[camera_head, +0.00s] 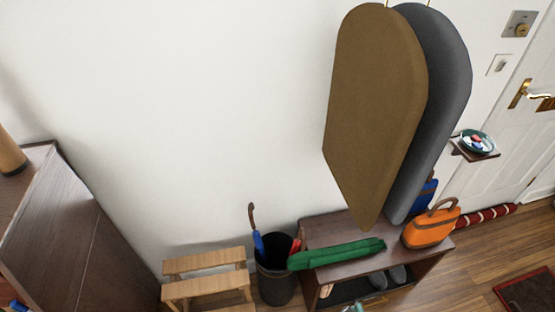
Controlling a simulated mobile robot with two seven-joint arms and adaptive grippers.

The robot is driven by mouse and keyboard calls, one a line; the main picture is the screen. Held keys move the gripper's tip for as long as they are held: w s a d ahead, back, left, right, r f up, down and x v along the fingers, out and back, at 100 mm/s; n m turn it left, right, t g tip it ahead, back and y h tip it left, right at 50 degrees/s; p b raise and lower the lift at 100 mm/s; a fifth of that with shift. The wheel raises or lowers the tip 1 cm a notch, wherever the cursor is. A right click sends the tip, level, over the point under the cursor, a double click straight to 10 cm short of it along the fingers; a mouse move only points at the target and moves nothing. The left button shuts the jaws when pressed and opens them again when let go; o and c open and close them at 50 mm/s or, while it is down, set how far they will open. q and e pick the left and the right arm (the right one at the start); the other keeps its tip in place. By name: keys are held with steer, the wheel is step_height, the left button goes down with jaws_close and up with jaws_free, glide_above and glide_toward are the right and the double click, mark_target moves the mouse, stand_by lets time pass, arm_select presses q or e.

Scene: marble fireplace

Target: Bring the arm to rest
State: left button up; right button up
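Neither of my grippers can be made out in the head view. A small blue bit (18,306) shows at the bottom left edge, and a small pale blue bit (355,308) shows at the bottom edge. Both are too cut off to tell what they are.
A brown hanging panel (375,110) and a grey one (445,90) hang before the wall. A dark cabinet (75,230) stands left.

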step_height(320, 180, down, 13)
steer(key=s+b, duration=0.1)
steer(key=s, duration=0.1)
steer(key=s+d+f+g+b, duration=0.2)
steer(key=s+d+f, duration=0.1)
steer(key=s+f, duration=1.4)
steer(key=shift+f, duration=0.7)
